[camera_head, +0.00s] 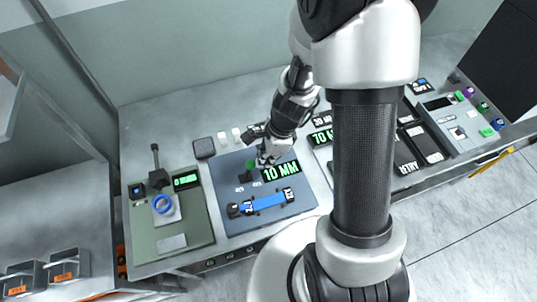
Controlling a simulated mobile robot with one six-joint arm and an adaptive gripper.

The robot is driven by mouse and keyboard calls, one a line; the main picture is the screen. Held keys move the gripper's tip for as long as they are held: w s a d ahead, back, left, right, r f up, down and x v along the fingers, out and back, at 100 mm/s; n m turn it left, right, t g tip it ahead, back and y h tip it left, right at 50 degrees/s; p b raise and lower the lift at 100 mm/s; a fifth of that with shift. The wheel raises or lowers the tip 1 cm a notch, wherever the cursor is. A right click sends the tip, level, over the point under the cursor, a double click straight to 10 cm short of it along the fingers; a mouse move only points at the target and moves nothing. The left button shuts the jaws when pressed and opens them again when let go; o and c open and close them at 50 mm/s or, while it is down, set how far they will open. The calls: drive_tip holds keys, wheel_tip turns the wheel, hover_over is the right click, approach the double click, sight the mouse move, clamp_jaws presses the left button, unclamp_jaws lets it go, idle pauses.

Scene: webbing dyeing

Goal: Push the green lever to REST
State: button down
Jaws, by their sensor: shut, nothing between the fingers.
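The green lever (251,164) stands on a blue-grey panel (240,228), left of the "10 MM" display. Only its small green end shows clearly, above a dark base. My gripper (263,162) is shut and empty, pointing down just right of the green end. I cannot tell whether it touches the lever. Small labels sit below the lever, too small to read, so I cannot tell which one marks REST.
A green panel (150,245) to the left holds an upright black lever (156,165) and a blue ring (163,204). My arm hides part of the bench to the right.

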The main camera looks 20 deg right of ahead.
drive_tip(key=a+r+h+p, duration=0.1)
drive_tip(key=a+r+p, duration=0.1)
drive_tip(key=a+p, duration=0.3)
drive_tip(key=shift+a, duration=1)
wheel_tip(320, 180, up, 12)
drive_tip(key=s+p, duration=0.1)
drive_tip(key=p, duration=0.7)
drive_tip(key=shift+f+p, duration=0.25)
drive_tip(key=shift+p, duration=0.05)
drive_tip(key=shift+a, duration=0.1)
